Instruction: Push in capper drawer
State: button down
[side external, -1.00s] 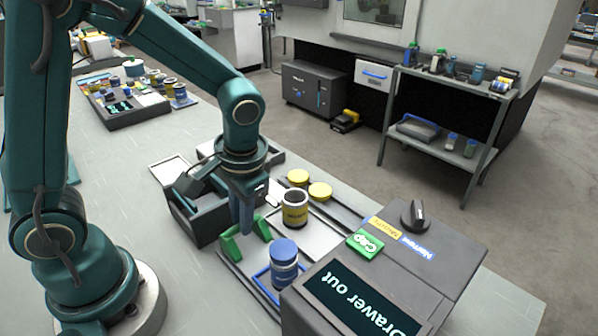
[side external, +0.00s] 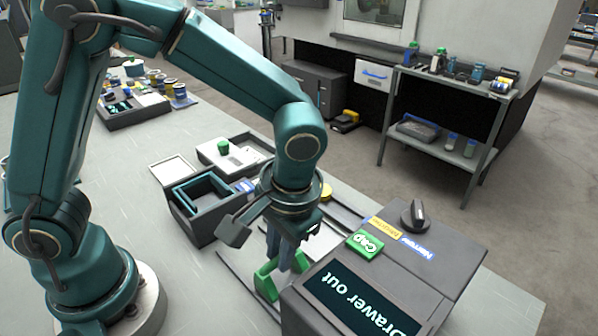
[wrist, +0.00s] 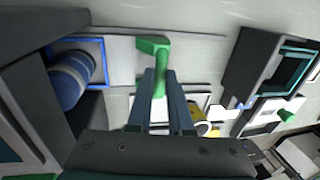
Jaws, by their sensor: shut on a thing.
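The capper (side external: 390,250) is a dark grey box at the lower right with a green "Cap" button (side external: 365,243), a black knob and a screen reading "Drawer out" (side external: 360,300). My gripper (side external: 276,262) is shut on the green drawer handle (side external: 266,284), close to the capper's left side. The wrist view shows the green handle (wrist: 153,46) between my gripper's fingers (wrist: 160,80). There, a blue-capped jar (wrist: 72,80) lies within the drawer's blue frame (wrist: 103,62), against the dark capper. The side view hides that jar and frame.
A dark open box with a teal rim (side external: 205,192) stands left of my gripper. A light tray with a green piece (side external: 223,147) is behind it. A yellow lid (side external: 326,191) shows behind my wrist. The bench's left front is clear.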

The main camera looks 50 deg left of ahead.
jog(key=c, duration=0.8)
grip_release()
jog(key=shift+c, duration=0.2)
jog(key=shift+d+r, duration=0.25)
jog(key=shift+r, duration=1.05)
jog(key=shift+d+r, duration=0.2)
jog(key=shift+r, duration=1.05)
